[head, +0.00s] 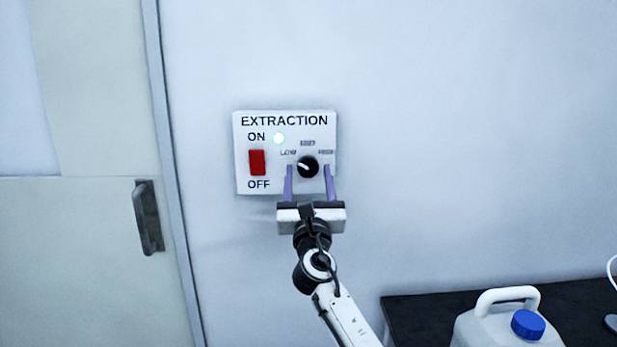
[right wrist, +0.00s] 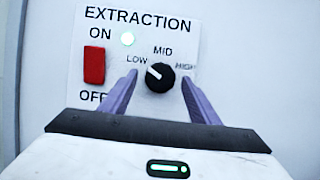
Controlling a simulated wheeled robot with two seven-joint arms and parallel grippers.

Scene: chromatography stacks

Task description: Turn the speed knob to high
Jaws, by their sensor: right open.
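The speed knob (head: 307,167) is a round black dial with a white pointer mark on the white EXTRACTION panel (head: 244,148). In the right wrist view the knob (right wrist: 160,77) has its mark pointing up and left, toward LOW. The MID label is above it and the HIGH label at its right. My right gripper (head: 309,170) is open, with one purple finger on each side of the knob. In the right wrist view its fingers (right wrist: 160,85) stand apart from the knob's sides; I cannot tell their exact depth. My left gripper is not in view.
A red ON/OFF switch (head: 257,162) sits left of the knob, below a lit pale green lamp (head: 279,139). A door with a dark handle (head: 148,217) is at the left. A jug with a blue cap (head: 528,324) stands at lower right by a dark bench (head: 420,310).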

